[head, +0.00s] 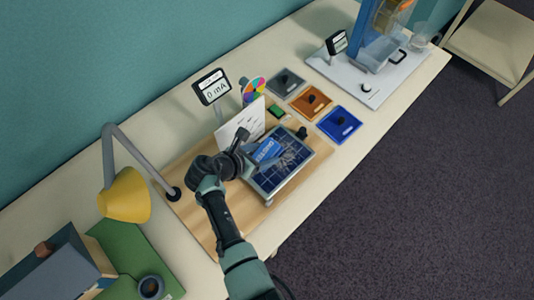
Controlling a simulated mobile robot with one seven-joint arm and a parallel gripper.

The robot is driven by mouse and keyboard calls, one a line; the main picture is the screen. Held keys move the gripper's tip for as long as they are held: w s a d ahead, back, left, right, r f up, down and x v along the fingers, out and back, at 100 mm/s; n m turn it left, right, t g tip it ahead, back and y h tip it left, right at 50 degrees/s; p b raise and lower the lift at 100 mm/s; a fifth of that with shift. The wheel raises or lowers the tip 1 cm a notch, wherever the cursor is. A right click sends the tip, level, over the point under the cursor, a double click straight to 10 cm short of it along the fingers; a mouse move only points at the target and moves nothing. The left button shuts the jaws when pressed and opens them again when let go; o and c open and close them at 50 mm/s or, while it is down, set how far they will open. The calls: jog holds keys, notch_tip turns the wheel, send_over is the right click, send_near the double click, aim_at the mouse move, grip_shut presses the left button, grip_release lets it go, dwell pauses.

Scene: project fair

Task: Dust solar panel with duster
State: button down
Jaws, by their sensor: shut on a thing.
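The solar panel (270,183) is a dark blue gridded plate with a light frame, tilted on a wooden board. A pale grey patch shows on its upper middle; I cannot tell whether it is dust or part of the duster. The gripper hides part of the duster. I cannot tell whether the duster touches the panel.
A yellow lamp (125,197) stands left of the wooden board (190,210). A meter reading 0 mA (212,87), a white card (240,122) and a coloured wheel (253,90) stand behind the panel. Grey, orange and blue plates (340,125) lie to the right. The table's front edge is near.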

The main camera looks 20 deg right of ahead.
aim_at(272, 143)
jog(key=shift+w+d+r+p, duration=0.25)
jog(key=shift+d+r, duration=0.05)
jog(key=shift+d, duration=0.25)
jog(key=shift+w+d+r+p, duration=0.2)
jog(key=shift+d+r+p, duration=0.1)
jog(key=shift+d, duration=0.25)
jog(key=shift+w+d+r+p, duration=0.25)
jog(key=shift+d, duration=0.3)
jog(key=shift+w+d+r+p, duration=0.1)
jog(key=shift+w+d+r, duration=0.25)
jog(key=shift+d, duration=0.55)
jog(key=shift+w+d+r+p, duration=0.15)
jog(key=shift+w+d+r, duration=0.2)
jog(key=shift+d, duration=0.5)
jog(key=shift+w+d+r+p, duration=0.1)
jog(key=shift+w+d+r, duration=0.25)
jog(key=shift+d, duration=0.55)
notch_tip(272, 143, up, 5)
jog(key=s+a+p, duration=0.1)
jog(key=a+p, duration=0.1)
jog(key=p, duration=0.4)
jog(key=shift+a+r+p, duration=0.2)
jog(key=shift+a+p, duration=0.15)
